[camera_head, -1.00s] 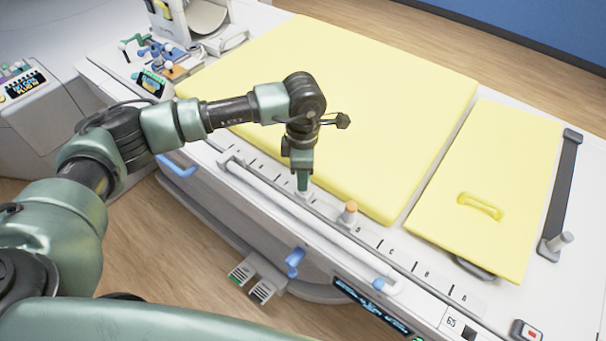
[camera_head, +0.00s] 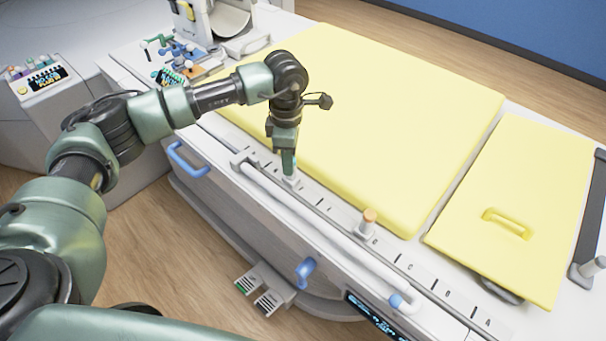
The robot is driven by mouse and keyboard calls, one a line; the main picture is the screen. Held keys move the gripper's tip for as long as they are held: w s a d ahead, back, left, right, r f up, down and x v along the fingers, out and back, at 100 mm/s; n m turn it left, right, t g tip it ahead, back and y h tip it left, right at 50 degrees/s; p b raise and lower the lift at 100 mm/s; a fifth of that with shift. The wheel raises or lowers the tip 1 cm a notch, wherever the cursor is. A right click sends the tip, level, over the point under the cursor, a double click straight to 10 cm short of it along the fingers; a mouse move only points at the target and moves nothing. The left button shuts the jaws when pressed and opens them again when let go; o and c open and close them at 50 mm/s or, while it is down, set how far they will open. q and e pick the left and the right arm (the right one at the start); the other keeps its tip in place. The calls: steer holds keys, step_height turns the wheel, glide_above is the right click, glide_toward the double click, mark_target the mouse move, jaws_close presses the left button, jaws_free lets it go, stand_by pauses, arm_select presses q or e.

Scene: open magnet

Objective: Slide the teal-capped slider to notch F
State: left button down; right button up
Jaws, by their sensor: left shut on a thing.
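The teal-capped slider (camera_head: 290,180) sits on the rail along the bed's near side. Its pale base shows below my left gripper (camera_head: 290,168), and a bit of teal shows at the fingertips. My left gripper points down and is shut on the slider, hiding most of its cap. The notch strip (camera_head: 408,263) carries tick marks and small letters. The letters near the slider are too small or hidden to read, so I cannot tell which notch it is at. My right gripper is not in view.
An orange-capped slider (camera_head: 369,221) stands on the same rail, to the right and nearer. A white tube rail (camera_head: 320,218) with blue handles runs along the bed's side. Yellow pads (camera_head: 380,120) cover the bed behind. Small coloured levers (camera_head: 170,55) stand at the back left.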

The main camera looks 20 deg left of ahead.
arm_select(q)
steer(key=shift+d+r, duration=0.1)
steer(key=shift+d, duration=0.1)
steer(key=c, duration=1.2)
jaws_free()
steer(key=shift+c, duration=0.2)
step_height(320, 180, up, 7)
steer(key=shift+f+b, duration=0.15)
steer(key=shift+b, duration=0.75)
steer(key=shift+r, duration=0.5)
